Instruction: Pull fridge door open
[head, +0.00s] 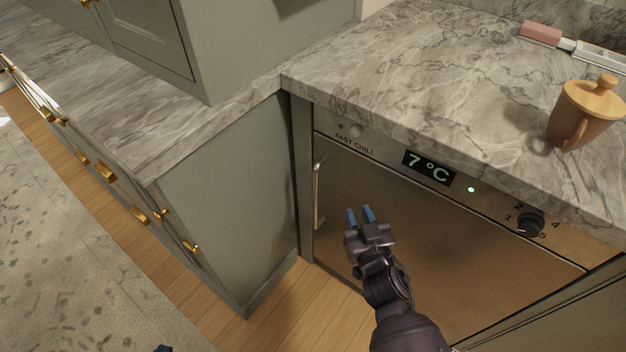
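The fridge door (450,255) is a brushed metal front under the marble counter, and it looks shut. Its vertical bar handle (318,195) is near the door's left edge. Above the door, a panel shows "FAST CHILL", a display (429,167) reading 7 °C, a green light and a black dial (530,224). My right gripper (360,214) is in front of the door, to the right of the handle and apart from it in the picture. Its two blue-tipped fingers are spread with a narrow gap and nothing between them. My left gripper is not clearly in view.
A grey-green cabinet (225,200) with brass knobs stands left of the fridge, its side panel close to the handle. A brown lidded mug (585,115) and a pink-handled item (540,34) are on the marble counter (430,75). Wooden floor (300,310) and a rug (70,240) lie below.

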